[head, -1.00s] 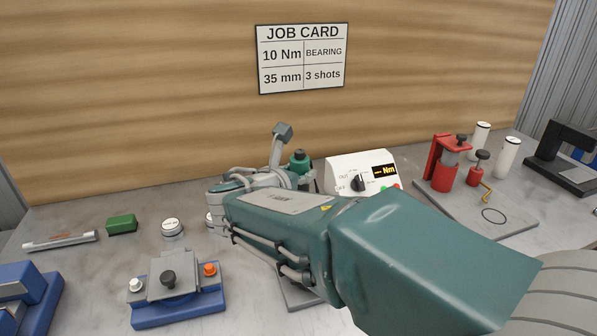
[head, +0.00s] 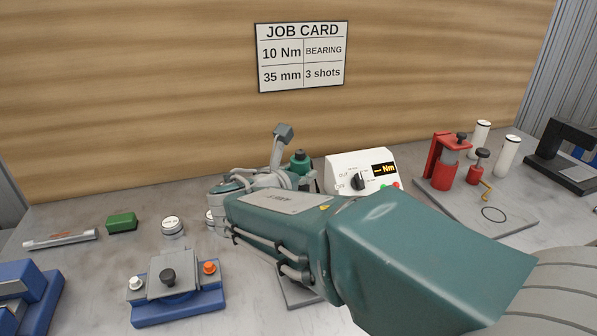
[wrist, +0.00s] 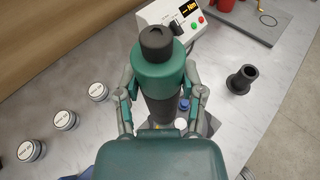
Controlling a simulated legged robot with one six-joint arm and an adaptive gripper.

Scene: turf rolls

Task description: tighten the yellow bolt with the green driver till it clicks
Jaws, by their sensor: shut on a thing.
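The green driver (wrist: 158,75), with a black cap on top, stands between the two fingers of my gripper (wrist: 160,92) in the wrist view. My gripper is shut on its body. In the head view the driver's green top (head: 300,160) shows behind my arm, beside the control box. A blue bolt head (wrist: 184,104) shows just right of the driver's lower part in the wrist view. I cannot make out the yellow bolt; the driver's lower end and what is under it are hidden by the driver and my gripper.
A white control box (head: 361,173) with a dial and Nm display stands right of the driver. A black socket-like piece (wrist: 242,80) stands to the right. Labelled round tins (wrist: 65,121) lie left. A blue fixture (head: 178,300) is at front left, a red press (head: 444,162) at right.

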